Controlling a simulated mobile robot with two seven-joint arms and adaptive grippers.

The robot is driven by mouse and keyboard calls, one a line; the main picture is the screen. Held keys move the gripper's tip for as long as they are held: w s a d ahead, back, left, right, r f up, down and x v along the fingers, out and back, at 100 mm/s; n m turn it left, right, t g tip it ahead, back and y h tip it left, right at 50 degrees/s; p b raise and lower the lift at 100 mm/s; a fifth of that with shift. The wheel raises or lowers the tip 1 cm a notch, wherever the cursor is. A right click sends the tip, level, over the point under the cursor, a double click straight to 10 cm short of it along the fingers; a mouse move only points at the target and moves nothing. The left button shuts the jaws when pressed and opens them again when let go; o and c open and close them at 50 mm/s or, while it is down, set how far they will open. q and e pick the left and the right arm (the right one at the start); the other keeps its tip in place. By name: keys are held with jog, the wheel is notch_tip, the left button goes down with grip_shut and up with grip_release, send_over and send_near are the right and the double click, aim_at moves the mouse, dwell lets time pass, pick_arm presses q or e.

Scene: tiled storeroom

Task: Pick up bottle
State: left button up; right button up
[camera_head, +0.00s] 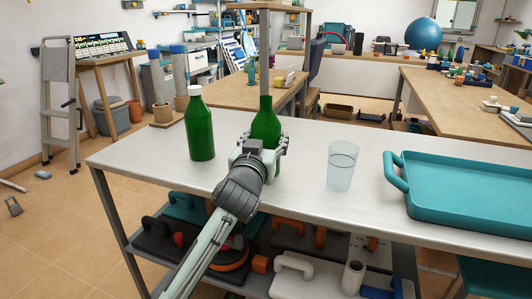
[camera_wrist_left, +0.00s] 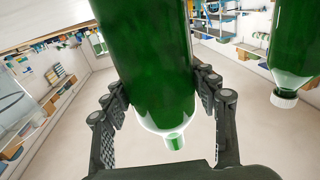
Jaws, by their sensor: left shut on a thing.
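A green bottle (camera_head: 265,118) stands upright at the white table, with its lower part hidden behind my left gripper. My left gripper (camera_head: 262,148) is shut around this bottle, with fingers on both sides. In the left wrist view the held bottle (camera_wrist_left: 150,60) appears upside down between the fingers of the left gripper (camera_wrist_left: 162,105). Whether its base touches the table cannot be seen. A second green bottle (camera_head: 200,128) with a white cap stands to the left, apart from the gripper; it also shows in the left wrist view (camera_wrist_left: 296,45). My right gripper is not in view.
The white table (camera_head: 300,190) also bears a clear glass (camera_head: 342,167) right of the gripper and a teal tray (camera_head: 470,222) farther right. Mixed items fill the shelf below. A wooden table (camera_head: 225,95) stands behind. The table's front left is clear.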

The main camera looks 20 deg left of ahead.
pick_arm(q)
jog(key=shift+r, duration=0.1)
jog(key=shift+c, duration=1)
